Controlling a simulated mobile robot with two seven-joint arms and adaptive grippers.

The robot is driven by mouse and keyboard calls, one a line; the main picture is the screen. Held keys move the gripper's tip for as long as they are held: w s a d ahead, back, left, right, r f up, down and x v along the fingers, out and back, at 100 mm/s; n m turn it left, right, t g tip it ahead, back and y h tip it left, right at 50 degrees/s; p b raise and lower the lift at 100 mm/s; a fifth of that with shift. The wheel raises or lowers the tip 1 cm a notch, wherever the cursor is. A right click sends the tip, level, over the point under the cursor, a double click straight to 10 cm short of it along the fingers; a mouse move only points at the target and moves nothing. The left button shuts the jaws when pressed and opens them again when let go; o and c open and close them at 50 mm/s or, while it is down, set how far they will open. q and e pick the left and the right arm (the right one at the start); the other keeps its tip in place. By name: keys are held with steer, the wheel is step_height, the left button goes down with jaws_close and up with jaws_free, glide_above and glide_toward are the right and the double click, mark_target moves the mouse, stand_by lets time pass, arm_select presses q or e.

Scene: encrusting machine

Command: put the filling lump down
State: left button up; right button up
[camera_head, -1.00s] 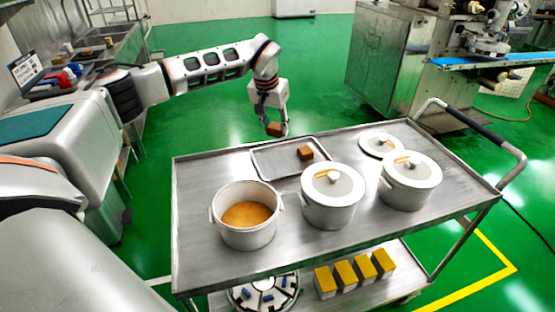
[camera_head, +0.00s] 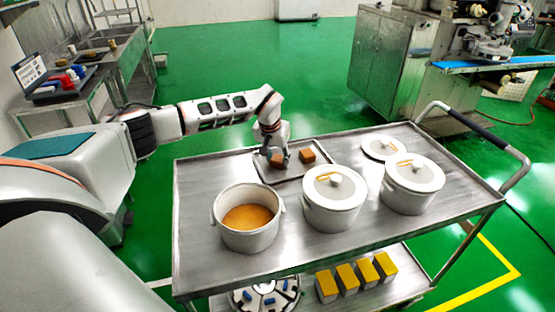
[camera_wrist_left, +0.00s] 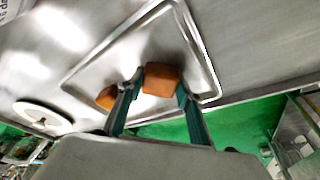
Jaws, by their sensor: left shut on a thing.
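My left gripper (camera_head: 276,157) is over the shallow metal tray (camera_head: 262,171) on the cart top, shut on a brown filling lump (camera_head: 276,161). In the left wrist view the held lump (camera_wrist_left: 162,80) sits between the two fingers. It is low over the tray; I cannot tell whether it touches it. A second brown lump (camera_head: 307,156) lies in the tray just right of the held one; it also shows in the left wrist view (camera_wrist_left: 107,97). My right gripper is not in view.
An open pot (camera_head: 247,238) with orange filling and two lidded pots (camera_head: 333,212) (camera_head: 413,198) stand in front on the steel cart (camera_head: 195,275). A loose lid (camera_head: 384,148) lies at the back. Yellow-topped boxes (camera_head: 346,277) are on the lower shelf.

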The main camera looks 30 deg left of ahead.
arm_select(q)
steer(key=o, duration=1.1)
steer(key=shift+f, duration=0.1)
steer(key=shift+r, duration=0.35)
steer(key=v, duration=1.1)
steer(key=shift+s+r, duration=0.2)
steer(key=shift+r, duration=0.1)
steer(key=shift+d, duration=0.1)
